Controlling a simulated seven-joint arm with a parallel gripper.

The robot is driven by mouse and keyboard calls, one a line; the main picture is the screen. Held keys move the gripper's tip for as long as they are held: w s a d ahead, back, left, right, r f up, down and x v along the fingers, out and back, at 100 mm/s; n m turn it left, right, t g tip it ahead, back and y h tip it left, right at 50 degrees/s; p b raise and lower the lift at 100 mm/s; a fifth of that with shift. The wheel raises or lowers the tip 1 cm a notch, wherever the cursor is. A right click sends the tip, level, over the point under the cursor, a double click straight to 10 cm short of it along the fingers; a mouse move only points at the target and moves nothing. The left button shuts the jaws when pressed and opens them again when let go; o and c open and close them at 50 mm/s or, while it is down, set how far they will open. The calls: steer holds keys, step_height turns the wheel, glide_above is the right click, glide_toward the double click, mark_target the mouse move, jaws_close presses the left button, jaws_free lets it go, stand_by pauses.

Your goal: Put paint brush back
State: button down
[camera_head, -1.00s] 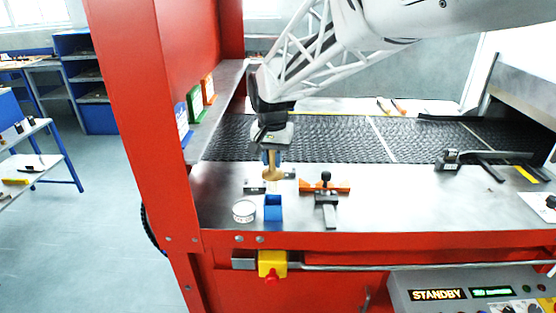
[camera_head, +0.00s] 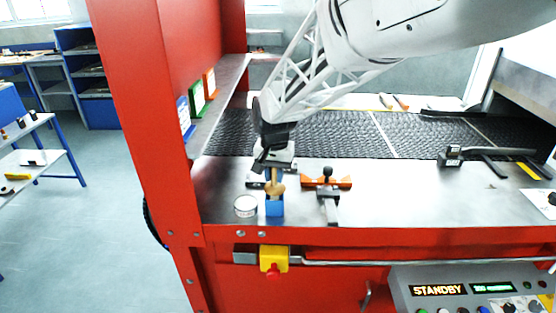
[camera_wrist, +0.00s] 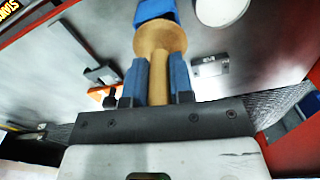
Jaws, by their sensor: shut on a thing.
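The paint brush (camera_head: 277,189) has a tan wooden handle and a wide lower end. It hangs roughly upright below my gripper (camera_head: 275,174). In the wrist view my gripper (camera_wrist: 158,82) has its blue fingers shut on both sides of the handle of the brush (camera_wrist: 160,40). A small blue open box (camera_head: 275,209) stands on the metal table near its front edge. The brush's lower end overlaps the box's top in the head view. I cannot tell whether the bristles are inside or just above; they are hidden. The box (camera_wrist: 156,10) also shows beyond the brush in the wrist view.
A round white-topped tin (camera_head: 245,206) stands just left of the box. A black-and-grey clamp tool (camera_head: 328,195) and an orange piece (camera_head: 342,183) lie to the right. The black mesh belt (camera_head: 335,135) runs behind. A red post (camera_head: 170,150) stands at left.

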steer(key=shift+f, duration=0.75)
steer(key=shift+f, duration=0.3)
steer(key=c, duration=1)
jaws_free()
steer(key=shift+r, duration=0.1)
step_height(320, 180, up, 12)
steer(key=shift+r, duration=0.2)
steer(key=shift+s+d, duration=0.1)
